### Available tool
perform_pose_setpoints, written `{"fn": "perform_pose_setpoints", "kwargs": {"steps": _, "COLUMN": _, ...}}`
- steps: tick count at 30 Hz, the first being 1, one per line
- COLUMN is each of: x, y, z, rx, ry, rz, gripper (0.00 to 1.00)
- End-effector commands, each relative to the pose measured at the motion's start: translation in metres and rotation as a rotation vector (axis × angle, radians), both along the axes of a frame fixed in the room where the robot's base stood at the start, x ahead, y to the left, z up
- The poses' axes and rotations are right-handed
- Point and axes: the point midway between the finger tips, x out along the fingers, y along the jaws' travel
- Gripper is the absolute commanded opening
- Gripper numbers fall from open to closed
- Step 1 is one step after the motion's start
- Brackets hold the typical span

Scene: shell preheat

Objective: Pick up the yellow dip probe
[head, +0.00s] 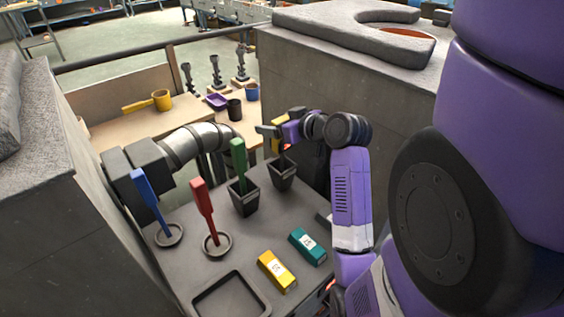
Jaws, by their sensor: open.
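A yellow strip (275,145) shows just below my gripper (275,133). It looks like the handle of the yellow dip probe, mostly hidden by the gripper, above or beside the right black square cup (283,173). My gripper is open at the far right of the grey bench; I cannot tell whether its fingers are around the handle or touching it. A green probe (239,160) stands in the left black square cup (244,198). A red probe (203,208) and a blue probe (147,192) stand tilted in round dark dishes.
A yellow block (277,271) and a teal block (307,246) lie on the bench (185,262), beside an empty dark tray (232,296). A metal pipe (192,143) rises behind the probes. Grey block walls (340,95) flank both sides.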

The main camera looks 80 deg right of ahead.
Motion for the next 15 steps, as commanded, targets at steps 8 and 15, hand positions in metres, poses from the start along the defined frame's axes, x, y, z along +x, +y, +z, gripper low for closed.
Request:
{"fn": "perform_pose_setpoints", "kwargs": {"steps": 8, "x": 0.003, "y": -0.0024, "z": -0.0014, "rx": -0.001, "ry": -0.001, "rz": 0.0, "gripper": 0.76}}
{"fn": "perform_pose_setpoints", "kwargs": {"steps": 15, "x": 0.0028, "y": -0.0023, "z": -0.0014, "rx": -0.001, "ry": -0.001, "rz": 0.0, "gripper": 0.31}}
